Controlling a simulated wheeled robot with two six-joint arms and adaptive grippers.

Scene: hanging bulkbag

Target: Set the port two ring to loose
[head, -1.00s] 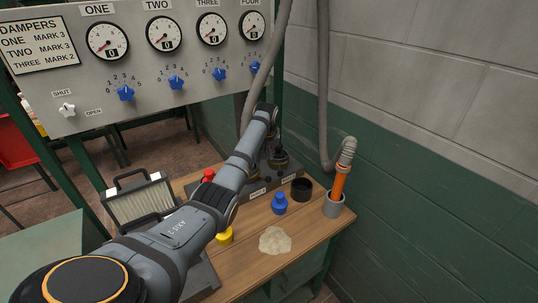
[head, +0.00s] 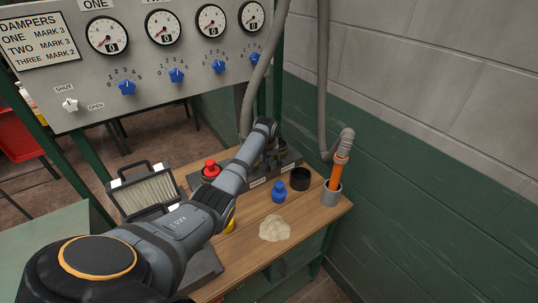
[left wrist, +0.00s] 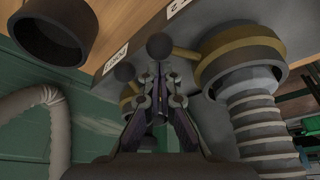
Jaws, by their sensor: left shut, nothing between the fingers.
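In the left wrist view a brass-coloured ring (left wrist: 240,45) sits around a dark port collar with a ribbed grey hose (left wrist: 262,125). A dark ball knob (left wrist: 160,46) on a short brass arm sticks out from this ring. A cut-off label (left wrist: 178,7) beside it seems to show a 2. My left gripper (left wrist: 160,88) is shut and empty, its tips just below the knob in the picture; contact cannot be told. A second ring (left wrist: 130,92) with its knob (left wrist: 124,72) is partly hidden behind the fingers. In the head view my arm hides most of the port block (head: 288,163).
A hose hangs beside the wall. The gauge panel (head: 180,100) stands behind.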

